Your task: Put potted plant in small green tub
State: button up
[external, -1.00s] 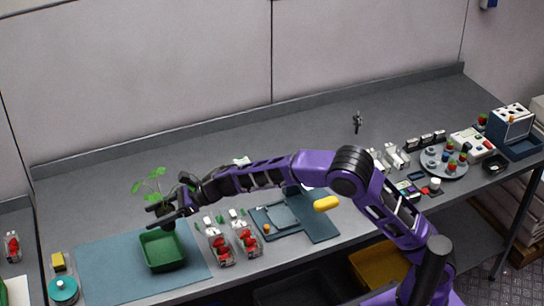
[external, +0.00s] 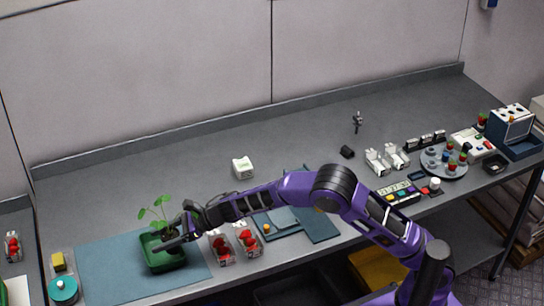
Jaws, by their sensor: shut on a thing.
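The potted plant (external: 156,213) has green leaves on thin stems and a dark pot. Its pot is down inside the small green tub (external: 163,264), toward the tub's back right. The tub lies on a blue mat. My gripper (external: 176,240) reaches in from the right, low over the tub, and is shut on the plant. The fingers hide much of the pot, so I cannot tell whether it touches the tub floor.
Clear boxes with red berries (external: 248,241) stand just right of the tub, under my arm. The blue mat (external: 110,270) is bare left of the tub. A white box (external: 242,168) stands behind my arm. A yellow block (external: 58,262) and a teal round thing (external: 63,290) are at far left.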

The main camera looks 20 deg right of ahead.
jog(key=shift+f+b, duration=0.6)
jog(key=shift+b, duration=0.25)
jog(key=o, duration=1.4)
jog(key=shift+r, duration=0.1)
jog(key=r+p, duration=0.1)
jog(key=p, duration=0.1)
jog(key=shift+r+p, duration=0.3)
jog(key=shift+r, duration=0.1)
jog(key=v, duration=0.8)
jog(key=b+v, duration=0.1)
jog(key=v, duration=0.2)
jog(key=shift+s+d+f, duration=0.1)
jog(key=shift+d+f, duration=0.05)
jog(key=shift+d, duration=0.35)
